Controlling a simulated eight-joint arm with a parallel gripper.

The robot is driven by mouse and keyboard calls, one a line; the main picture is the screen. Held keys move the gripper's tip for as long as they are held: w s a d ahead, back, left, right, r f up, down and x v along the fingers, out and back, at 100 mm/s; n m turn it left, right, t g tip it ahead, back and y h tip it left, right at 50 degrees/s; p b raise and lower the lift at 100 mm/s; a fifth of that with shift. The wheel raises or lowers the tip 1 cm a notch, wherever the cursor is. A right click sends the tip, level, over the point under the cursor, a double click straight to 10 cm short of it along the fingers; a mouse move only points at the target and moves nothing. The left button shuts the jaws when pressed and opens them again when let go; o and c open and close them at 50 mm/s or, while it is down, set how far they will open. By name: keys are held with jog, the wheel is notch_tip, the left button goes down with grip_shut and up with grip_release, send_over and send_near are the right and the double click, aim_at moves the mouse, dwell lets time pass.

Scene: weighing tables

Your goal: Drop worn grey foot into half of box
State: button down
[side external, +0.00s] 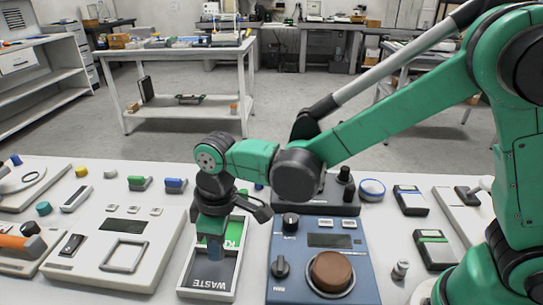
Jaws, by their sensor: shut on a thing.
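My gripper (215,245) points down over the two-part box, shut on a small grey piece, apparently the grey foot, mostly hidden by the fingers. The box (206,294) is a shallow white-rimmed tray on the white table. Its near half (208,274) is dark grey and marked WASTE. Its far half (236,232) is green with white lettering, partly covered by my gripper. The fingertips appear over the boundary side of the WASTE half; I cannot tell their height above its floor. Wear on the foot is too small to tell.
A white scale with a square frame (123,257) stands close left. A green block (139,183) and a blue block (175,185) lie behind. A small metal weight (400,270) stands at right.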

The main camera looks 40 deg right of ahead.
jog(key=shift+f, duration=1.05)
jog(key=c, duration=0.6)
grip_release()
jog(key=shift+r, duration=0.1)
jog(key=shift+s+d+r, duration=0.15)
jog(key=shift+r, duration=1.2)
jog(key=shift+s+d+r, duration=0.1)
jog(key=shift+r, duration=1.25)
